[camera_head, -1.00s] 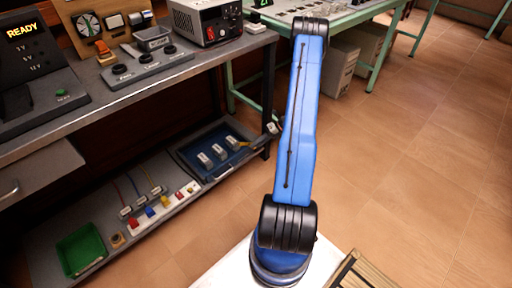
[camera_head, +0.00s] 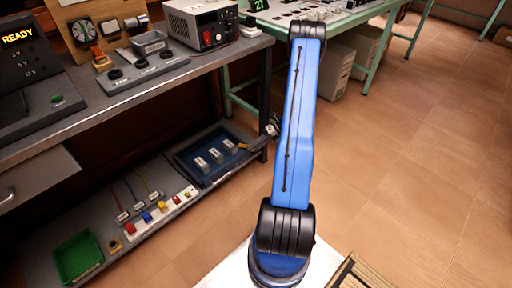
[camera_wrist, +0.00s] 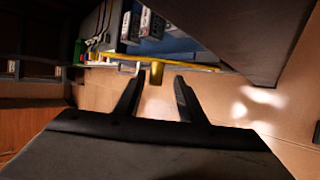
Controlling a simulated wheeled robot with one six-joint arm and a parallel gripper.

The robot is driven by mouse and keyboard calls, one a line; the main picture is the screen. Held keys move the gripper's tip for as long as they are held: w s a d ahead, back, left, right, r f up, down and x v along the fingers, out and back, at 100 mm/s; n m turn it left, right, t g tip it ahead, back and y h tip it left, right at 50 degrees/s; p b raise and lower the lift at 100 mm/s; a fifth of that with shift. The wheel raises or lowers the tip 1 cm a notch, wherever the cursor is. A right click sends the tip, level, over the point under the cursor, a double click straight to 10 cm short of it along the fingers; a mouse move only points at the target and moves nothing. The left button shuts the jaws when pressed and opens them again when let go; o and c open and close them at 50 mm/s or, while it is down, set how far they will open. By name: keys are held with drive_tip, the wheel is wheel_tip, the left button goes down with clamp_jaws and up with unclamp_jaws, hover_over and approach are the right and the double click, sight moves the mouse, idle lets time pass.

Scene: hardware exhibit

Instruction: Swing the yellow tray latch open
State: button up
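A blue tray (camera_head: 181,157) with several pale grey blocks sits on the lower shelf under the workbench. The yellow latch (camera_head: 243,146) is at the tray's right end, near the bench leg. In the wrist view the latch shows as a thin yellow bar along the tray edge with a stubby yellow knob (camera_wrist: 156,73). My gripper (camera_wrist: 158,78) is open, its two black fingers on either side of the knob, with gaps visible at both sides.
A green bin (camera_head: 78,257) and a strip of coloured blocks (camera_head: 160,206) lie left of the tray. The bench top (camera_head: 105,106) overhangs the shelf. A bench leg (camera_head: 265,95) stands close to the latch. Open tiled floor (camera_head: 400,170) lies to the right.

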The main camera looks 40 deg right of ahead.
drive_tip(key=shift+r, duration=0.1)
drive_tip(key=v, duration=0.7)
drive_tip(key=shift+d, duration=0.15)
drive_tip(key=shift+r, duration=0.1)
